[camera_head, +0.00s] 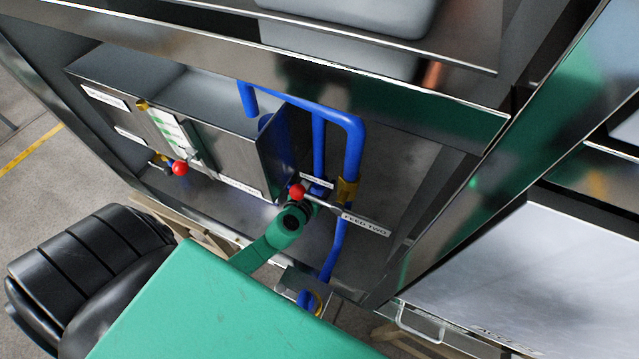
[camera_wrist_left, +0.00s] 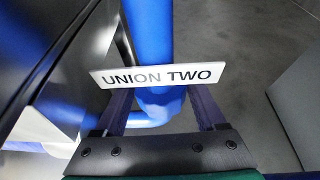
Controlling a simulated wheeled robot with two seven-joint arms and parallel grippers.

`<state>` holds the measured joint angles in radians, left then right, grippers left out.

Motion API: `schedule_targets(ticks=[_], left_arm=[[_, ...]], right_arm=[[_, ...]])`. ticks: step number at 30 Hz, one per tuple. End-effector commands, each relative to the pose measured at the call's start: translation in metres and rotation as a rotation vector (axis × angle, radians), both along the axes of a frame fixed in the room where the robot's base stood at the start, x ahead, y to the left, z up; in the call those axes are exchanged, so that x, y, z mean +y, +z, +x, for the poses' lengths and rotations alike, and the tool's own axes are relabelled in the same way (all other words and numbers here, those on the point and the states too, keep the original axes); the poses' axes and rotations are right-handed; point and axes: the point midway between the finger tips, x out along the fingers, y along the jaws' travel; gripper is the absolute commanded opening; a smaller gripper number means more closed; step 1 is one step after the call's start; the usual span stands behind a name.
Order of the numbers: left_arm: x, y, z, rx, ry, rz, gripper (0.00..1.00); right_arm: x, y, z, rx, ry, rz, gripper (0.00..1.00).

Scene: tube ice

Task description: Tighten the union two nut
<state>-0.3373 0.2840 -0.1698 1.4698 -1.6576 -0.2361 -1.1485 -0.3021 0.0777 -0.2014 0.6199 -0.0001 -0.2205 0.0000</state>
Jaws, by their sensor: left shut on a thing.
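The union two nut (camera_wrist_left: 158,100) is a blue faceted collar on a vertical blue pipe in the left wrist view. A white "UNION TWO" plate (camera_wrist_left: 158,76) crosses in front of the pipe and hides part of the nut. My left gripper (camera_wrist_left: 160,98) has one dark finger on each side of the nut and is shut on it; the plate covers the fingertips. In the head view my left gripper (camera_head: 312,203) reaches the blue piping from below, and my green arm hides most of its fingers and the nut. My right gripper is not in view.
A red-knobbed lever (camera_head: 297,191) and a "FEED TWO" plate (camera_head: 366,223) sit close to the gripper. A brass fitting (camera_head: 346,191) is on the blue pipe (camera_head: 354,145) to the right. A metal box (camera_head: 220,165) stands left, with another red knob (camera_head: 180,168). Metal framing surrounds the recess.

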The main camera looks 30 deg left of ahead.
Motion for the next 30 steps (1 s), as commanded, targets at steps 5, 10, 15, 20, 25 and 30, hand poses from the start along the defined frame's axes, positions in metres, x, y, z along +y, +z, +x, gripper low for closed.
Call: schedule_targets(ticks=[5, 10, 15, 20, 25, 30], left_arm=[[0.0, -0.002, 0.0, -0.001, -0.1, 0.003, 0.17], [0.0, 0.0, 0.0, 0.001, -0.109, 0.0, 0.17], [0.0, 0.0, 0.0, 0.001, -0.108, 0.0, 0.88], [0.0, 0.0, 0.0, 0.001, -0.108, 0.0, 1.0], [0.0, 0.001, -0.003, 0.001, -0.108, 0.0, 1.0], [0.0, 0.001, -0.023, 0.004, -0.11, 0.002, 1.0]], right_arm=[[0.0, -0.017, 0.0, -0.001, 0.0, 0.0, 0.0], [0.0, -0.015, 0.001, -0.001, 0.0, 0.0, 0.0], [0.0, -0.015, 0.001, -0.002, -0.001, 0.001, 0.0], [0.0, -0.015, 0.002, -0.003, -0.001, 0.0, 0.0], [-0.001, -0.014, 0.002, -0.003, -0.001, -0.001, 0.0], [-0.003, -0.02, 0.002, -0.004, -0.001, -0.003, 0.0]])
